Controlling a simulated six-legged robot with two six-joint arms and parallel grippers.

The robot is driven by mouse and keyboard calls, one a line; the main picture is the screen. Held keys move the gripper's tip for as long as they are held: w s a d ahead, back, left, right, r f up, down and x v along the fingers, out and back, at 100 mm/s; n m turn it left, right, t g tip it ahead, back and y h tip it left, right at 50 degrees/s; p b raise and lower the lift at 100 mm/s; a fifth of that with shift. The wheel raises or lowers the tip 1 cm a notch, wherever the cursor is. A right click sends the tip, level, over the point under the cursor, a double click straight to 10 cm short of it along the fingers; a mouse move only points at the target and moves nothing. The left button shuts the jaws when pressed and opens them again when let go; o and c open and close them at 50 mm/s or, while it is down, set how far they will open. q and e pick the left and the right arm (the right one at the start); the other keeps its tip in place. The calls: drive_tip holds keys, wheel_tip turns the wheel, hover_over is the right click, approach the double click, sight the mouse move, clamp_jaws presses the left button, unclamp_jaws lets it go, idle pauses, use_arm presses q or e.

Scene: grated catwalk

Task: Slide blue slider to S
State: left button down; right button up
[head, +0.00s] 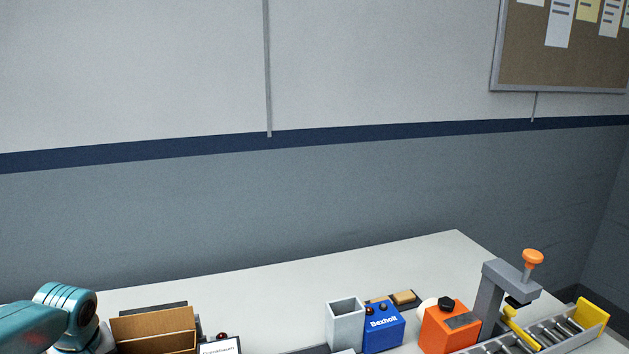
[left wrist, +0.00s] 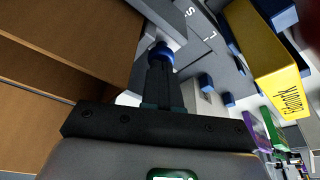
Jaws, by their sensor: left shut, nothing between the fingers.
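In the left wrist view, the blue slider (left wrist: 160,55) is a round blue knob at the edge of a grey panel (left wrist: 196,48). White letters S (left wrist: 190,12) and L (left wrist: 208,36) show on the panel, beyond and to the right of the knob. My left gripper (left wrist: 162,70) is shut and empty. Its dark fingertips are right at the knob and cover part of it; I cannot tell whether they touch. In the head view only my left arm shows, at the lower left. The slider cannot be made out there, and my right gripper is out of view.
A brown cardboard box (head: 152,325) stands beside my left arm. The table's back (head: 400,258) is clear. A yellow box (left wrist: 268,55) is near the panel.

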use_arm(q)
drive_tip(key=shift+r+p, duration=2.15)
drive_tip(key=shift+r, duration=0.9)
drive_tip(key=shift+f, duration=0.15)
